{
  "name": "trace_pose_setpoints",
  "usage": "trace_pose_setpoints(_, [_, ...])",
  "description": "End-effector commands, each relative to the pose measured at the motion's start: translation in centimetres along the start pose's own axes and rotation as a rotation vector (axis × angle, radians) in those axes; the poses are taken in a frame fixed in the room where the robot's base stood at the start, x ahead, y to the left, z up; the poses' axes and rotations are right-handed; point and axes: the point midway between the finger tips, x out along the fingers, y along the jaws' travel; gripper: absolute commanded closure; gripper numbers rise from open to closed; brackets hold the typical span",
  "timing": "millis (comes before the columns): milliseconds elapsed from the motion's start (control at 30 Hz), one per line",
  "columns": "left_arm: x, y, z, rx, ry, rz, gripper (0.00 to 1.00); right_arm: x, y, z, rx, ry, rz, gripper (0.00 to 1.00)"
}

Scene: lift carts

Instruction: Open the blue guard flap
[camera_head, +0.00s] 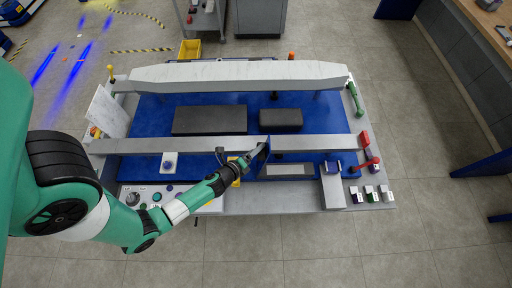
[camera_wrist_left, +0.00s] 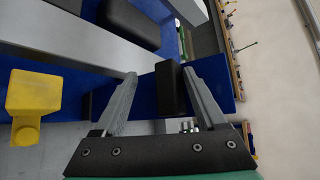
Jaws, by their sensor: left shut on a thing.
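The blue guard flap (camera_head: 265,155) stands upright at the front middle of the cart, seen nearly edge-on, beside a blue recess with a grey plate (camera_head: 290,170). In the left wrist view its blue panel (camera_wrist_left: 222,92) lies behind my fingers. My left gripper (camera_head: 257,151) reaches in from the left at the flap. In the left wrist view my left gripper (camera_wrist_left: 162,82) has its fingers on either side of a black block-shaped handle (camera_wrist_left: 172,90), shut on it. The right finger lies close against the handle. My right gripper is not in view.
A long grey beam (camera_head: 180,145) runs behind the gripper, and a white beam (camera_head: 240,75) lies further back. A yellow part (camera_head: 235,172) stands just left of the flap; a grey box (camera_head: 333,188) and red lever (camera_head: 366,163) are to the right. The floor in front is clear.

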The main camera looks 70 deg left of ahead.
Motion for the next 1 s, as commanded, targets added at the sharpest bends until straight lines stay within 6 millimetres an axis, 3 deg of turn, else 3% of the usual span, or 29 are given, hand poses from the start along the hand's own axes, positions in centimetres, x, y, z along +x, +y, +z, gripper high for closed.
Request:
trace_pose_setpoints(33, [-0.1, 0.9, -0.1, 0.001, -0.001, 0.024, 0.55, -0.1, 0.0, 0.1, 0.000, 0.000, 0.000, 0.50])
trace_pose_setpoints(333, [-1.2, 0.9, -0.2, 0.002, 0.001, 0.024, 0.55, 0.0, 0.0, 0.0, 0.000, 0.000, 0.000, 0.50])
trace_pose_setpoints(700, [-9.2, 0.5, -0.4, 0.005, 0.007, 0.005, 0.55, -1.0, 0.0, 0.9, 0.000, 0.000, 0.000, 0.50])
trace_pose_setpoints(1000, [-11.6, 0.0, -0.1, -0.001, 0.000, 0.000, 0.55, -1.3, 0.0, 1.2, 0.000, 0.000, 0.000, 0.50])
